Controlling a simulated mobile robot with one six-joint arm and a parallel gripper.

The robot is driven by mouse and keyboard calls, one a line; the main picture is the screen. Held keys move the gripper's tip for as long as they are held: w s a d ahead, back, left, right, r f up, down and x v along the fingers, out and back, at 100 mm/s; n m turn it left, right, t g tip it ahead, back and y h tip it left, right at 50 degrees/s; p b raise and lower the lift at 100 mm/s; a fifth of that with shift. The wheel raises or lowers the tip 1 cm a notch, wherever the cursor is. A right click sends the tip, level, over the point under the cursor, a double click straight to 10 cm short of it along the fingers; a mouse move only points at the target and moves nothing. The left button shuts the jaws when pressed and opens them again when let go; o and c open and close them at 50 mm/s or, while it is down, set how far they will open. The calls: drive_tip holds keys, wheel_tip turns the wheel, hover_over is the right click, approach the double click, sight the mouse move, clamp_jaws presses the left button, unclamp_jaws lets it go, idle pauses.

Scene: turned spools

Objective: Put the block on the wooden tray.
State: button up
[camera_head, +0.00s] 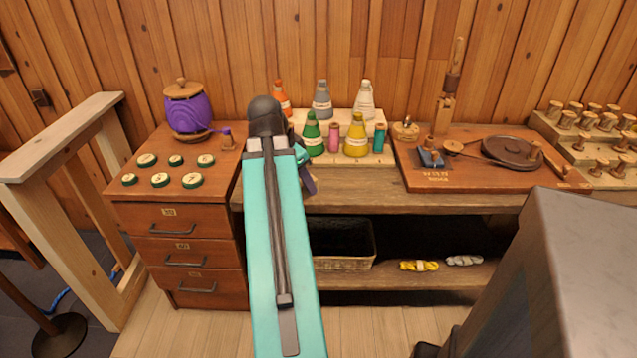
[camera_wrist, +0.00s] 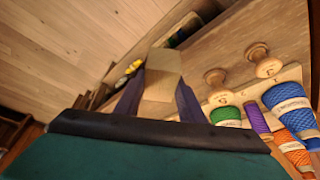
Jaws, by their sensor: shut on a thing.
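A plain tan block (camera_wrist: 162,72) sits between the two dark fingers of my gripper (camera_wrist: 160,98) in the wrist view, and the fingers are shut on it. In the head view my gripper (camera_head: 308,180) shows only partly past the arm, in front of the bench, and the block is hidden there. A dark reddish wooden board (camera_head: 415,180) with a wheel and upright post lies on the bench to the right. A pale wooden stand (camera_head: 343,117) holds cones of thread at the back. I cannot tell which of these, if either, is the wooden tray.
A drawer cabinet (camera_head: 178,222) with green-rimmed discs and a purple jar (camera_head: 187,108) stands at left. A basket (camera_head: 343,263) and yarn skeins (camera_head: 420,266) sit on the lower shelf. Wooden knobs (camera_wrist: 258,53) stand near the cones. A grey surface (camera_head: 580,270) fills the right foreground.

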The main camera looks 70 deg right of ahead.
drive_tip(key=w+a+r+n+t+p, duration=0.2)
drive_tip(key=w+a+r+n+p, duration=0.15)
drive_tip(key=w+a, duration=0.45)
drive_tip(key=w+a+r+n+t+p, duration=0.1)
drive_tip(key=w+a+r+n+p, duration=0.3)
drive_tip(key=w, duration=0.7)
drive_tip(key=w+a+r+n+t+p, duration=0.25)
drive_tip(key=w+a+r+n, duration=0.2)
drive_tip(key=w+a, duration=0.4)
drive_tip(key=w+a+r+n+y+p, duration=0.1)
drive_tip(key=w+a+r+n+p, duration=0.2)
drive_tip(key=a, duration=0.7)
drive_tip(key=w+a+r+n+t+y+p, duration=0.1)
drive_tip(key=w+a+r+n+p, duration=0.2)
drive_tip(key=a, duration=0.7)
drive_tip(key=w+a+r+n+y+p, duration=0.1)
drive_tip(key=w+a+r+n+p, duration=0.2)
drive_tip(key=w+a+n, duration=0.3)
drive_tip(key=w+a, duration=0.3)
drive_tip(key=a, duration=0.1)
drive_tip(key=shift+a+r+y, duration=0.2)
drive_tip(key=shift+a+y, duration=0.2)
drive_tip(key=shift+w, duration=0.1)
